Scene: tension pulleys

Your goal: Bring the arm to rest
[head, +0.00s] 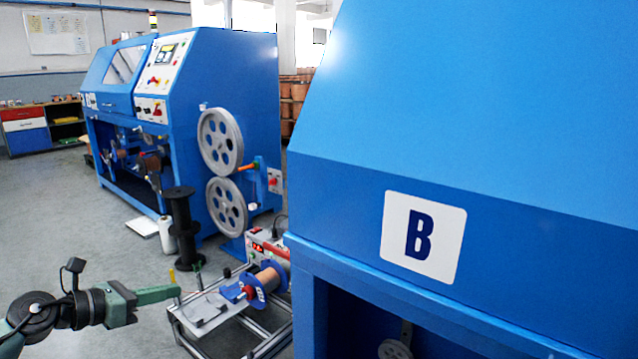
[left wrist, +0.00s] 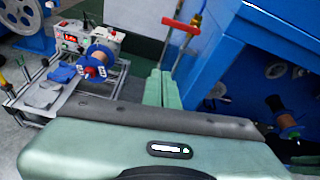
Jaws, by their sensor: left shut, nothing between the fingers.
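My left gripper (head: 172,292) is at the lower left in the head view, with its green fingers pointing right. In the left wrist view, its two green fingers (left wrist: 160,78) lie side by side, shut with nothing between them. In the head view the fingertips appear beside the near left corner of a low metal-framed stand (head: 203,312); I cannot tell the exact gap. My right gripper is in neither view.
A large blue machine marked B (head: 340,200) fills the right side. Another blue machine (head: 240,90) carries two grey pulleys, an upper one (head: 220,142) and a lower one (head: 226,206). A black spool stack (head: 181,225) stands on the floor. Open floor (head: 70,220) lies left.

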